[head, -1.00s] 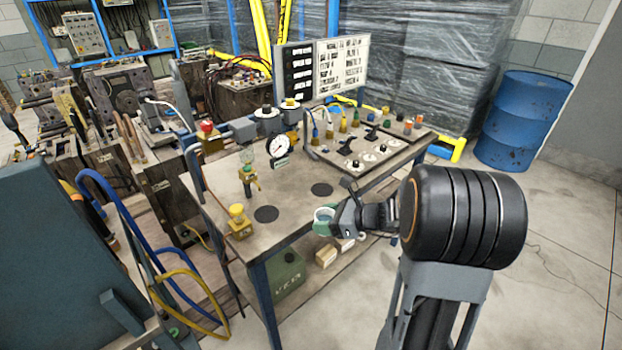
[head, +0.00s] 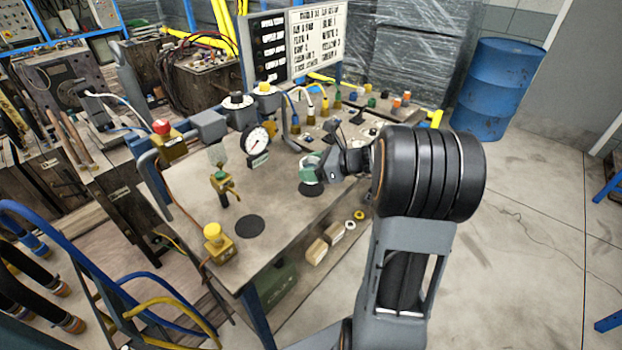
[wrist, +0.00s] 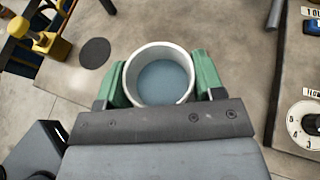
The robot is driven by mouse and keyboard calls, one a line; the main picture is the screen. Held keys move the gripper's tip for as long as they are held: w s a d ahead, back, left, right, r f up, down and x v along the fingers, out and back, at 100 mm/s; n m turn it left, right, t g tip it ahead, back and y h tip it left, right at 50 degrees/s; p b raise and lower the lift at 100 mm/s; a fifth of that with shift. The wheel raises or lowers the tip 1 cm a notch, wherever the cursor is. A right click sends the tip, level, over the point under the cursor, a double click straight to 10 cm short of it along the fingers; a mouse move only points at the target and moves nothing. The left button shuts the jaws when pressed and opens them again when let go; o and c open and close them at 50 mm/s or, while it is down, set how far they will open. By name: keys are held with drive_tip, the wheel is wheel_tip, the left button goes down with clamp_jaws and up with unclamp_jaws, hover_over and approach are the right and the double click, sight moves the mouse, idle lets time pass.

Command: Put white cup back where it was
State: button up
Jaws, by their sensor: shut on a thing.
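The white cup (wrist: 159,53) sits between the green finger pads of my gripper (wrist: 160,82) in the wrist view. Its rim faces the camera, and its inside looks blue-grey. My gripper (head: 311,170) is shut on the cup. In the head view the cup (head: 310,162) is small and partly covered by the green pads. It appears over or close to one dark round spot (head: 312,190) on the worktable (head: 290,225); I cannot tell whether it touches the top. A second dark round spot (head: 250,226) lies bare to the left, and it also shows in the wrist view (wrist: 95,53).
A yellow-knobbed block (head: 218,244), a brass valve (head: 222,188) and a pressure gauge (head: 256,141) stand on the table's left and back. A panel with dials (wrist: 303,122) is at the right. A blue drum (head: 495,90) stands on the floor behind.

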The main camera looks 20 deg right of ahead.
drive_tip(key=w+f, duration=0.1)
drive_tip(key=f, duration=0.1)
drive_tip(key=w+d+f, duration=0.1)
drive_tip(key=shift+w+d+f, duration=0.1)
drive_tip(key=shift+w+f, duration=0.4)
drive_tip(key=shift+f, duration=1.5)
drive_tip(key=shift+b, duration=0.3)
